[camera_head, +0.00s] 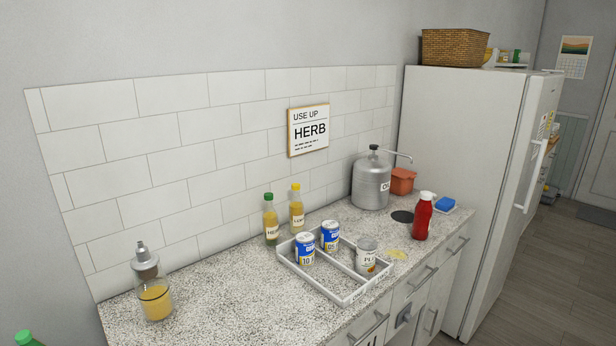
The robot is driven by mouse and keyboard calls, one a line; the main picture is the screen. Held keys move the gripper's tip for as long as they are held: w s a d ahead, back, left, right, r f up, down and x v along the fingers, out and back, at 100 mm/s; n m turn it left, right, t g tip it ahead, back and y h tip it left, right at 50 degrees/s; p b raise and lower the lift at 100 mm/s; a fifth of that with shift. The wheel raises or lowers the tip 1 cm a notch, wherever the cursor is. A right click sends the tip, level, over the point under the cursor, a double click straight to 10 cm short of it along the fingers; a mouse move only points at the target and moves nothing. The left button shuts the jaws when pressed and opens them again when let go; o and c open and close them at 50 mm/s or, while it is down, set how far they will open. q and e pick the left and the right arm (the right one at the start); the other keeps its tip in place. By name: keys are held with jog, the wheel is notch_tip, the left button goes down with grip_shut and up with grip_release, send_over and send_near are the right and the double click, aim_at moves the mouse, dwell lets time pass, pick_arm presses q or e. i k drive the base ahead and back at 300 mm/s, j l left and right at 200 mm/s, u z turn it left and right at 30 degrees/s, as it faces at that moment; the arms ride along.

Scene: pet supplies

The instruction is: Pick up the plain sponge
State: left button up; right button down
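A blue block that looks like a sponge (445,204) lies at the right end of the speckled counter, near the fridge. Something thin and white shows under it. It is just right of and behind a red bottle with a white top (422,217). A flat pale yellow patch (397,254) lies on the counter in front of the red bottle; I cannot tell if it is a spill or a thin cloth. Neither of my grippers shows in this view.
A white divided tray (348,296) holds several cans mid-counter (230,308). Two bottles (271,219), a metal pump canister (371,183), an orange-red box (402,181) and a jar of yellow liquid (155,299) stand around. A green cap (24,338) shows bottom left. The fridge (465,150) bounds the right.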

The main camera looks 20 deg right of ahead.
aim_at(445, 204)
jog(key=z, duration=1.4)
jog(key=i+l+u, duration=0.15)
jog(key=u, duration=0.35)
jog(key=i+l+u, duration=0.15)
jog(key=l, duration=0.25)
jog(key=i+l+u, duration=0.1)
jog(key=l, duration=0.25)
jog(key=i+l+u, duration=0.15)
jog(key=l, duration=0.3)
jog(key=i+l+u, duration=0.1)
jog(key=l, duration=0.3)
jog(key=i, duration=0.05)
